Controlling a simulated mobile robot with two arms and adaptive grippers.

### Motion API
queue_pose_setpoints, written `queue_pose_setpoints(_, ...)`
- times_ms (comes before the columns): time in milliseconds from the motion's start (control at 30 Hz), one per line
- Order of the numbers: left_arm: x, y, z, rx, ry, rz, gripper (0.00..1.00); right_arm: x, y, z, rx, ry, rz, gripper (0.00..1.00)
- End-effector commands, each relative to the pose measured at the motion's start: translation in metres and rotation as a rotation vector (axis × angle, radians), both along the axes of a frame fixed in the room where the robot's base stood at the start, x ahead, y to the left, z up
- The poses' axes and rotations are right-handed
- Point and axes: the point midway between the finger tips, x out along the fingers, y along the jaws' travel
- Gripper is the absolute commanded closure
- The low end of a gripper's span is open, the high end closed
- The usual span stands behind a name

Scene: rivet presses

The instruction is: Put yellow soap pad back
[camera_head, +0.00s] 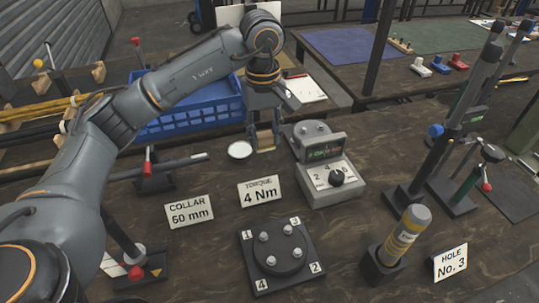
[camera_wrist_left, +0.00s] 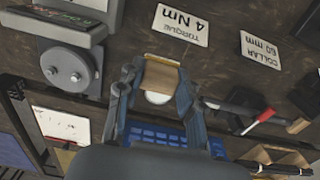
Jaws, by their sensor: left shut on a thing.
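My left gripper (camera_head: 264,146) is shut on a tan-yellow block, which looks like the yellow soap pad (camera_wrist_left: 160,77). In the left wrist view the block sits between the two fingers, with its pale edge toward the table side. A round white dish (camera_head: 240,150) lies on the dark bench just left of the gripper in the head view. It shows partly behind the block in the left wrist view (camera_wrist_left: 158,98). Whether the block touches the bench is hard to tell. My right gripper is not in view.
A blue crate (camera_head: 190,126) stands behind the dish. A grey dial box (camera_head: 328,185) is right of the gripper. A yellow-labelled cylinder (camera_head: 406,235) and upright presses (camera_head: 460,115) stand right.

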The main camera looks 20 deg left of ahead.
Motion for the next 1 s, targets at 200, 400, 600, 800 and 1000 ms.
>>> queue_pose_setpoints(200,0.023,-0.002,-0.009,0.007,0.001,-0.009,0.89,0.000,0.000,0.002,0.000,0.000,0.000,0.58)
queue_pose_setpoints(400,0.067,0.017,-0.030,0.006,0.002,-0.009,0.89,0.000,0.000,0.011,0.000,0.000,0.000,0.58)
queue_pose_setpoints(600,0.100,0.031,-0.063,0.007,0.004,-0.010,0.89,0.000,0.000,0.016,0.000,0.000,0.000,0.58)
queue_pose_setpoints(800,0.121,0.040,-0.089,0.006,-0.001,-0.012,0.89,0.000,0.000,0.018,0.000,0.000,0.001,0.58)
queue_pose_setpoints(1000,0.127,0.042,-0.097,0.006,-0.002,-0.014,0.89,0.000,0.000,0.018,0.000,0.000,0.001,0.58)
